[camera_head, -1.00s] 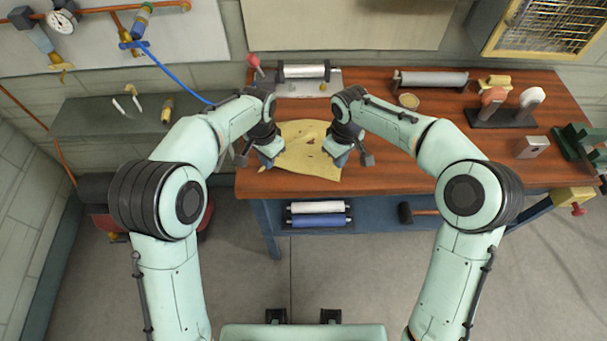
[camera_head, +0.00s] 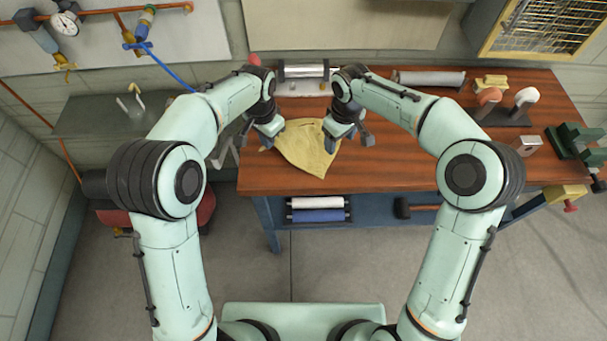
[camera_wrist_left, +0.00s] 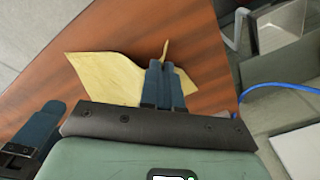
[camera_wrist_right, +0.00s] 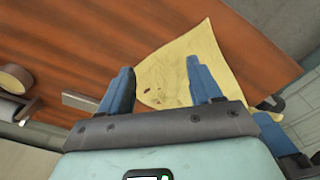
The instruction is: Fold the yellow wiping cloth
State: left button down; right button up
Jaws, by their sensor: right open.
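The yellow wiping cloth (camera_head: 308,155) lies on the wooden bench near its front edge, creased, with a pointed corner toward me. It also shows in the left wrist view (camera_wrist_left: 105,75) and the right wrist view (camera_wrist_right: 172,72). My left gripper (camera_head: 267,138) is at the cloth's left side. In the left wrist view its fingers (camera_wrist_left: 164,85) are together, with a bit of cloth standing up at their tips. My right gripper (camera_head: 335,140) is at the cloth's right side. Its fingers (camera_wrist_right: 163,82) are apart, and cloth shows beyond and between them; contact is unclear.
A roller stand (camera_head: 303,80) and a second roller (camera_head: 430,78) stand at the bench's back. Two knobbed tools on a dark base (camera_head: 500,113) and a green vise (camera_head: 575,145) are at the right. The bench top (camera_head: 420,165) right of the cloth is bare.

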jog(key=shift+a, duration=0.15)
jog(key=c, duration=0.3)
notch_tip(320, 180, up, 2)
jog(key=m, duration=0.4)
send_over(316, 171)
jog(key=shift+g, duration=0.3)
jog(key=shift+a+f, duration=0.1)
jog(key=shift+f, duration=4.65)
jog(key=shift+f, duration=0.1)
grip_shut()
